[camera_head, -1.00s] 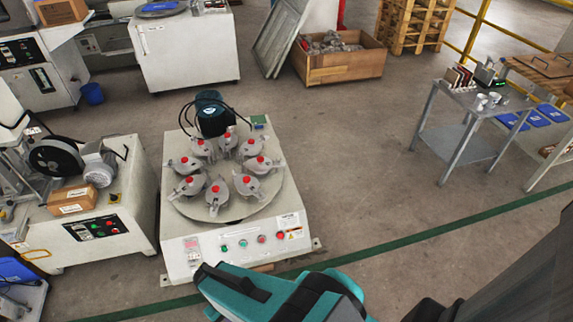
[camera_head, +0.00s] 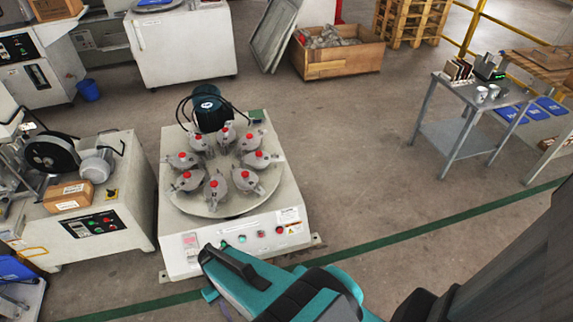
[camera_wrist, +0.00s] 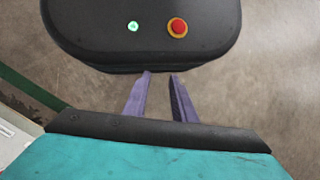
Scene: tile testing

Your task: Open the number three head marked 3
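The testing machine (camera_head: 175,228) stands left of centre in the head view, with a round plate (camera_head: 181,204) on top. Several grey heads with red knobs stand in a ring on the plate, such as the front one (camera_head: 214,191). All look closed. Their number marks are too small to read, so I cannot tell which is number 3. My gripper's teal body is in front of the machine's front right corner in the head view. In the wrist view my gripper (camera_wrist: 160,75) has two purple fingers apart, with bare floor between them. It is empty and away from the heads.
A dark motor (camera_head: 211,108) with cables stands behind the ring. The machine's front has buttons (camera_head: 242,238). Another machine (camera_head: 125,237) with a cardboard box stands close on the left. A grey metal table (camera_head: 443,133) is at the right. The floor between is clear.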

